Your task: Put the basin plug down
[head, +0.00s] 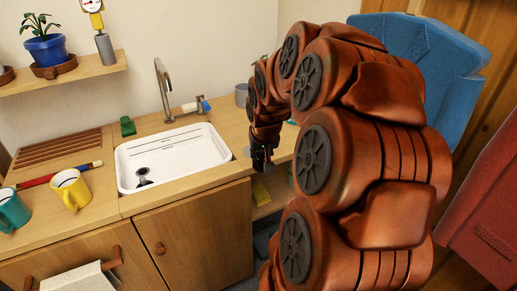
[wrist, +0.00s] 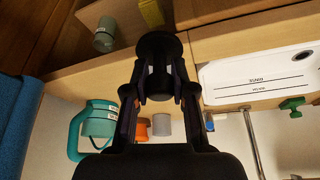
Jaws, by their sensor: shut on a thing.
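My gripper (head: 262,158) shows small in the head view, off the right side of the white basin (head: 222,150), near the counter's front edge. In the wrist view my gripper (wrist: 158,95) is shut on a black round thing, which I take to be the basin plug (wrist: 158,62). It is held between the fingertips, apart from the basin. The basin also shows at the right of the wrist view (wrist: 245,75). In the head view a drain (head: 141,171) with a dark piece beside it lies in the basin floor.
A tap (head: 163,90) stands behind the basin, and a green block (head: 127,126) sits at its back left. A yellow mug (head: 72,190) and a teal mug (head: 12,212) stand on the left counter. The wrist view shows a teal jug (wrist: 95,122) and a grey cylinder (wrist: 162,126).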

